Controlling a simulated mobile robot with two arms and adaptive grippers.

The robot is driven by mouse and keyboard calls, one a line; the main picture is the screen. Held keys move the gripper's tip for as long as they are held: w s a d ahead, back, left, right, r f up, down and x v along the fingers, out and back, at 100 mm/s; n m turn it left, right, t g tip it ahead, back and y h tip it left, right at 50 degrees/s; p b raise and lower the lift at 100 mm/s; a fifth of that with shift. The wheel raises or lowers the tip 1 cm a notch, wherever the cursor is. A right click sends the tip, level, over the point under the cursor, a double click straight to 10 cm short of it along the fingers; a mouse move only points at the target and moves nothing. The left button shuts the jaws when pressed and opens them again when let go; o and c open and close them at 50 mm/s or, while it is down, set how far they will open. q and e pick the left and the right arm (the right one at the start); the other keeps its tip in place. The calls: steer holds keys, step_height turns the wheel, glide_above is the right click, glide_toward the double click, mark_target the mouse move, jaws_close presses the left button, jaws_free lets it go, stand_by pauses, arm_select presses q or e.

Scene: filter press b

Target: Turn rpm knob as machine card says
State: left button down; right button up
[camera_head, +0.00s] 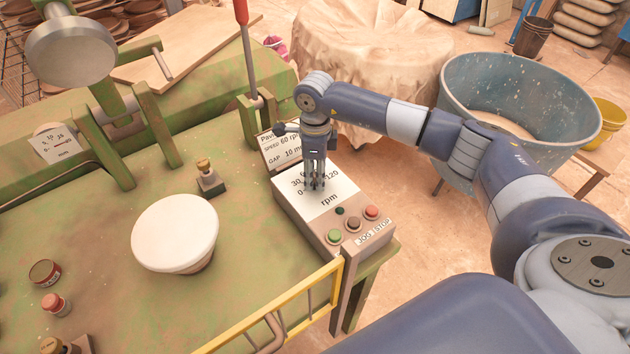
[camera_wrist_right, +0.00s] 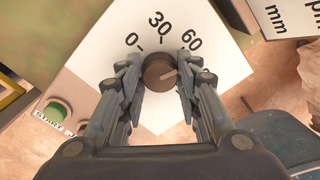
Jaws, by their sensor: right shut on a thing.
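The rpm knob (camera_wrist_right: 158,73) is a round brown knob on a white dial plate (camera_wrist_right: 200,85), with 0, 30 and 60 readable in the right wrist view. Its pale mark points right and slightly up, a little clockwise of the 60 label. My right gripper (camera_head: 316,187) is shut on the knob, one finger at each side, and hides it in the head view. The machine card (camera_head: 282,151) stands behind the control box (camera_head: 340,222) and reads speed 60 rpm, gap 10 mm. My left gripper is out of view.
Green, brown and red buttons (camera_head: 371,212) sit at the front of the box. A yellow rail (camera_head: 270,318) runs along the bench's front edge. A big grey tub (camera_head: 520,95) is beyond my right arm.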

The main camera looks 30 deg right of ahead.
mark_target(315, 178)
steer(key=shift+n+b, duration=1.3)
steer(key=shift+n, duration=0.3)
steer(key=shift+r, duration=0.1)
steer(key=o, duration=1.1)
step_height(315, 178, up, 12)
steer(key=shift+f, duration=0.1)
